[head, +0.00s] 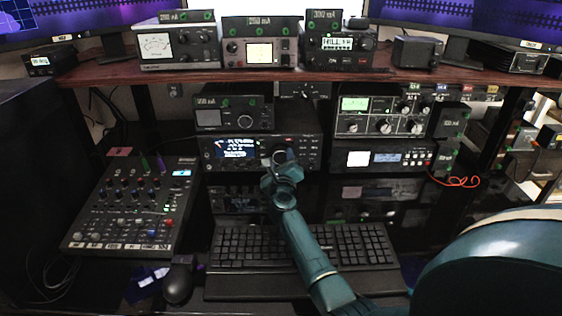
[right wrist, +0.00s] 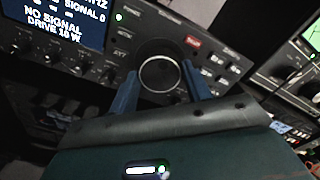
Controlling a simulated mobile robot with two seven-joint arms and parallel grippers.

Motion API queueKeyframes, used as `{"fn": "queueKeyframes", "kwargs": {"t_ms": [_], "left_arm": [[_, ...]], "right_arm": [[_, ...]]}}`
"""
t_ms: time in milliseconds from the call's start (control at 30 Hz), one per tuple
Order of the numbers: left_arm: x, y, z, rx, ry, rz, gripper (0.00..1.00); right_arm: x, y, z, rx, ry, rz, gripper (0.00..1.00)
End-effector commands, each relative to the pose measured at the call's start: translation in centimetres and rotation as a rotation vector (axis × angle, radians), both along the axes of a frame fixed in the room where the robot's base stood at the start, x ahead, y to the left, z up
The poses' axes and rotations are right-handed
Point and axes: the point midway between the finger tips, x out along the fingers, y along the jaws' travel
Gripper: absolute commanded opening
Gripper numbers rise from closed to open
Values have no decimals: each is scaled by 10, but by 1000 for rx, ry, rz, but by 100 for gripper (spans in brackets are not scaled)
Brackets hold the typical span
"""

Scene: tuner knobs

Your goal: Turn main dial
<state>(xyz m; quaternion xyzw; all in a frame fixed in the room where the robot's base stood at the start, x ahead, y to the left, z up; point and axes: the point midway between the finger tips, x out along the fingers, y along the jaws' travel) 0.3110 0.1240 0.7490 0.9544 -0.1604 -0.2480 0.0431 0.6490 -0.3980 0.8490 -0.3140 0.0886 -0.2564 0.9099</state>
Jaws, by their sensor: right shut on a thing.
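The main dial is the large round knob on the black radio in the middle; it shows in the right wrist view (right wrist: 159,73). The radio (head: 225,165) has a lit display at its left, and in the right wrist view (right wrist: 215,50) its display reads "NO SIGNAL" and "DRIVE 10 W". My right gripper (head: 279,160) reaches the radio front, and its two blue fingers (right wrist: 160,85) stand one on each side of the dial, shut on it. In the head view the gripper partly covers the dial. My left gripper is not in view.
A keyboard (head: 235,249) lies below my right arm, with a mouse (head: 178,280) at its left. A mixer (head: 135,202) stands at the left. More radios (head: 380,118) sit to the right, and others (head: 178,46) stand on the shelf above.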

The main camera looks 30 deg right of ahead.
Motion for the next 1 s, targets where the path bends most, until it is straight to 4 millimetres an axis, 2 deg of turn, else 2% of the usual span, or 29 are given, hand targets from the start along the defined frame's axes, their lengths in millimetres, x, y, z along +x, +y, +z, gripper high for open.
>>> {"fn": "queueKeyframes", "kwargs": {"t_ms": [267,467,1000], "left_arm": [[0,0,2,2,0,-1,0],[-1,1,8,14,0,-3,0],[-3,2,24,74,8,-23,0]], "right_arm": [[0,0,1,-20,12,0,26],[1,0,3,-96,59,0,26],[1,0,3,-508,311,0,26]]}}
